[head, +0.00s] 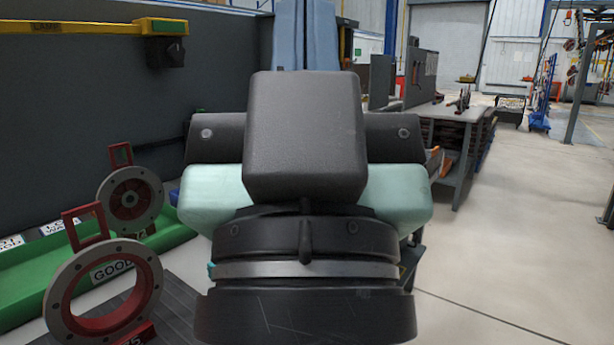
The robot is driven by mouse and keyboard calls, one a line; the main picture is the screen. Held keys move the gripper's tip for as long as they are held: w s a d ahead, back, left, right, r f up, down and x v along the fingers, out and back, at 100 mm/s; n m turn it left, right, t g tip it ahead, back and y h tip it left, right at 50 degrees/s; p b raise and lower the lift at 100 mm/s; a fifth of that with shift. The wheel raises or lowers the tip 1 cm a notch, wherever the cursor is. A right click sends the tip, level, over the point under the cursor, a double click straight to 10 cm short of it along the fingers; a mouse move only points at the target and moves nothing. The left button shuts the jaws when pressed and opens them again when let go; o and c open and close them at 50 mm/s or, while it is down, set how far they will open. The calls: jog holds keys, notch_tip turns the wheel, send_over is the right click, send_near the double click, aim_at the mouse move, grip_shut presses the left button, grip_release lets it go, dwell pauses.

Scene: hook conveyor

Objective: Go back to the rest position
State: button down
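My arm fills the middle of the head view, with black and pale green links and a grey band near the bottom. My gripper is not visible, so whether it holds anything is hidden. At the lower left a grey ring-shaped part (68,297) with a red inner face and a red rectangular loop on top stands upright on a dark surface (178,308).
A green trough (30,305) with a GOOD label (112,268) runs along the left, below a dark wall (80,110). A yellow bar (90,26) juts out at upper left. A workbench (447,112) stands behind at right. The floor (530,220) at right is clear.

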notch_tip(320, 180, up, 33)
jog(key=p, duration=3)
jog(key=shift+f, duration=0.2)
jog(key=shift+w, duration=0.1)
